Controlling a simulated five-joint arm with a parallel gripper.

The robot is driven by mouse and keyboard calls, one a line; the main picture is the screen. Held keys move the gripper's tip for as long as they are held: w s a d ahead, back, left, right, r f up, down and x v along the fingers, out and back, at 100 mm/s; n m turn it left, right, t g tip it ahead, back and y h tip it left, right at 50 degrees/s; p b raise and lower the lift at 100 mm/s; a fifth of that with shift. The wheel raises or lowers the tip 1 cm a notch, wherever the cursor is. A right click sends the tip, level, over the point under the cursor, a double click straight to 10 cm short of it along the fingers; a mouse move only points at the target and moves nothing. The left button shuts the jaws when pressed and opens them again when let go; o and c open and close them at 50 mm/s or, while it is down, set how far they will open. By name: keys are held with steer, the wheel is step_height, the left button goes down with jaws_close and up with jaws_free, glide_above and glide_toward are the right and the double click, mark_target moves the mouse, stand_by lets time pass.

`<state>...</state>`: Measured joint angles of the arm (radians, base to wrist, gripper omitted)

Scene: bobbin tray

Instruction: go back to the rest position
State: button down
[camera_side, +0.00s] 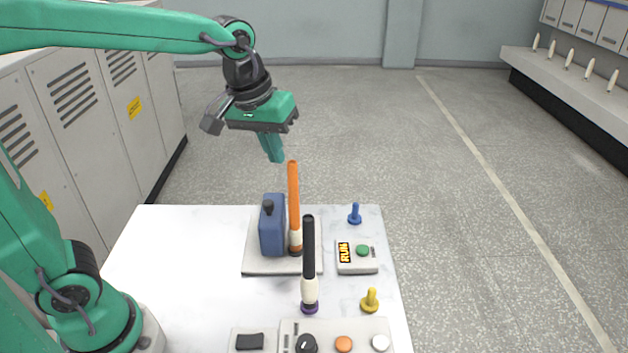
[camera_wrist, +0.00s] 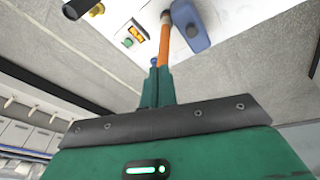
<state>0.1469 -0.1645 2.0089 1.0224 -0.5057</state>
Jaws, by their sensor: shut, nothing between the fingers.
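My gripper (camera_side: 273,150) is green and shut, with nothing between its fingers. In the side view it is in the air above the far part of the white table (camera_side: 180,250), pointing down and slightly right. Its fingertips appear close to the top of an orange rod (camera_side: 293,200), with a small gap in the picture. The wrist view also shows the shut fingers (camera_wrist: 158,85), with the orange rod (camera_wrist: 165,42) beyond them. The rod stands upright on a grey tray (camera_side: 262,265), beside a dark blue canister (camera_side: 271,228).
A black rod (camera_side: 308,245) with a cream lower part stands nearer the front. A RUN button box (camera_side: 357,262), a blue peg (camera_side: 355,213) and a yellow peg (camera_side: 369,300) are at the right. A button panel (camera_side: 370,330) lies at the front. Lockers (camera_side: 100,100) stand left.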

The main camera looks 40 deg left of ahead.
steer(key=s+a+f+m+t, duration=0.2)
steer(key=s+a+m, duration=0.2)
steer(key=s, duration=0.9)
steer(key=shift+s+a+f, duration=0.2)
steer(key=shift+s+a, duration=0.05)
steer(key=shift+a, duration=0.4)
stand_by(6.0)
